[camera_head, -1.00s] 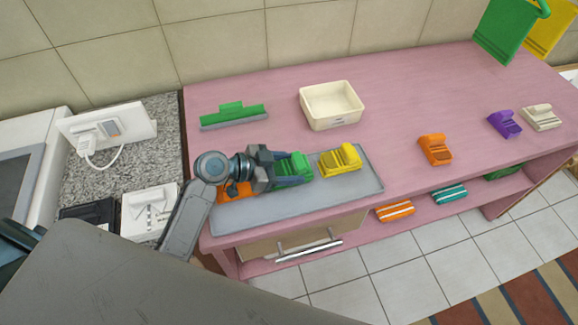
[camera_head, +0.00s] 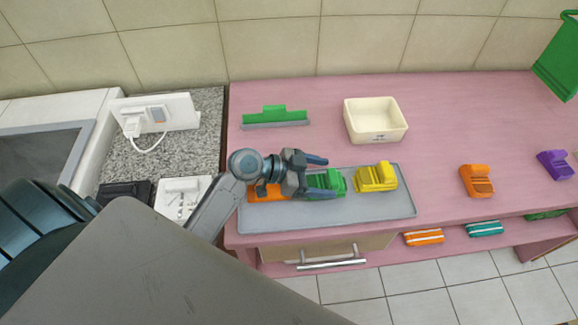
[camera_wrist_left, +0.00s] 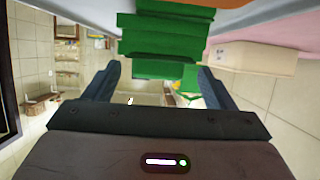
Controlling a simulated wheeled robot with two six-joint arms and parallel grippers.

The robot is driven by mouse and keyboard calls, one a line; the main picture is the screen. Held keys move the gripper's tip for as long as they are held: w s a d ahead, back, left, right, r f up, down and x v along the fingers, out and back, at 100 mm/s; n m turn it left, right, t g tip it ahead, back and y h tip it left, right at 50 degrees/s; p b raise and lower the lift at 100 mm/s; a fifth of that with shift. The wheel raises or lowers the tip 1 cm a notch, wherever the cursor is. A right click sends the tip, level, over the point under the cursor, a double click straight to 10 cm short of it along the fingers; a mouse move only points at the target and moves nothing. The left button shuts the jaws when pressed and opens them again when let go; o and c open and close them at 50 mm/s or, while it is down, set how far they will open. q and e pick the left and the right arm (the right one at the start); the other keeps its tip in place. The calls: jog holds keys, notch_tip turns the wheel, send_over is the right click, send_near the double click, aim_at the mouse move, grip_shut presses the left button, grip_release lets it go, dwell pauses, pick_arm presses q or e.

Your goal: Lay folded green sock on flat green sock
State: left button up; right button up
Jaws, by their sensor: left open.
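A green ridged block-like item (camera_head: 334,181) sits on a grey mat (camera_head: 290,218), between an orange item (camera_head: 266,194) and a yellow one (camera_head: 376,177). I cannot tell that it is a folded sock. My left gripper (camera_head: 326,177) is open, with a finger on either side of the green item. In the left wrist view, the green item (camera_wrist_left: 165,38) shows ahead of the gap between the fingertips (camera_wrist_left: 159,70). I see no flat green sock that I can make out for sure. My right gripper is not in view.
A green squeegee-like thing (camera_head: 275,115) and a cream bin (camera_head: 375,122) stand at the back of the pink table (camera_head: 440,130). Orange (camera_head: 477,181) and purple (camera_head: 556,165) items stand to the right. Striped orange (camera_head: 423,237) and teal (camera_head: 485,229) bundles lie on the lower shelf.

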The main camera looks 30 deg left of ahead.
pick_arm(q)
jog(key=b+v, duration=0.2)
jog(key=v, duration=0.5)
jog(key=shift+s+a, duration=0.15)
jog(key=shift+a, duration=0.15)
jog(key=shift+b+v, duration=0.6)
jog(key=shift+v, duration=1)
jog(key=shift+r, duration=0.25)
jog(key=shift+a, duration=0.1)
